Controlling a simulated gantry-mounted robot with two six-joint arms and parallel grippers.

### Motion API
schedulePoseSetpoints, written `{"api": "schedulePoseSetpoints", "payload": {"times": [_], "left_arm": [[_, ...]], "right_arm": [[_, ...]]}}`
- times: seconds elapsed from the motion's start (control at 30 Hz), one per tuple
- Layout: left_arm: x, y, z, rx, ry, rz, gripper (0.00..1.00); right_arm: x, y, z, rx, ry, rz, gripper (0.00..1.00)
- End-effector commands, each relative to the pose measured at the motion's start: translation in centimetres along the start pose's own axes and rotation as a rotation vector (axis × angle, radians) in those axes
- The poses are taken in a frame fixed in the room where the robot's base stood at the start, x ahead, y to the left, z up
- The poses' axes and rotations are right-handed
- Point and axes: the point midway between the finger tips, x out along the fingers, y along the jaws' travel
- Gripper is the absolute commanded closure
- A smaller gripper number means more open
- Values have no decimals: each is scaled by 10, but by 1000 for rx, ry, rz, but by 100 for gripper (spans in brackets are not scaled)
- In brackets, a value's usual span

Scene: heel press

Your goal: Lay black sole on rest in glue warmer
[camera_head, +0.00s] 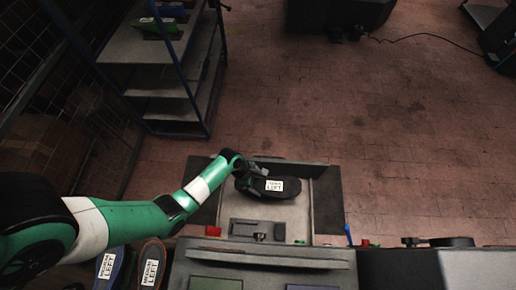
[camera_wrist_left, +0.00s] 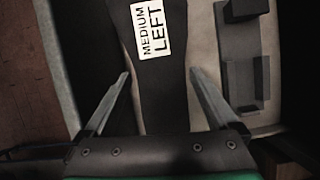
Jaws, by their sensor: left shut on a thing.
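My left gripper (camera_head: 248,172) is shut on a black sole (camera_head: 258,187) with a white label. In the left wrist view the sole (camera_wrist_left: 165,92) lies between the two fingers (camera_wrist_left: 160,75), and its label reads "MEDIUM LEFT". The sole is over the pale floor of a grey open bay (camera_head: 285,215), which appears to be the glue warmer. Whether the sole touches the surface below cannot be told. A dark stepped bracket (camera_wrist_left: 238,70) stands beside the sole in the wrist view. I cannot tell which part is the rest. My right gripper is out of view.
Two labelled soles, one blue-edged (camera_head: 109,268) and one brown-edged (camera_head: 150,265), are at the lower left. A grey machine housing (camera_head: 265,256) is in front of the bay. A shelf rack (camera_head: 165,80) stands at the upper left. The tiled floor beyond is mostly clear.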

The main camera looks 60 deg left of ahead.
Motion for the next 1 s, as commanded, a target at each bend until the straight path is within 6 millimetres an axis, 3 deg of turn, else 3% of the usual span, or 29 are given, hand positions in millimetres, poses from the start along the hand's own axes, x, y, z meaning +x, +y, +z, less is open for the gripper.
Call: {"api": "schedulePoseSetpoints", "payload": {"times": [0.77, 0.8, 1.0], "left_arm": [[11, 0, -4, 0, 0, 0, 70], [10, 0, -4, 0, -1, 0, 0], [10, 0, -4, 0, 0, 0, 0]], "right_arm": [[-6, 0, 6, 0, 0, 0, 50], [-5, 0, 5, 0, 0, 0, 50], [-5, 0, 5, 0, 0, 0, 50]]}}
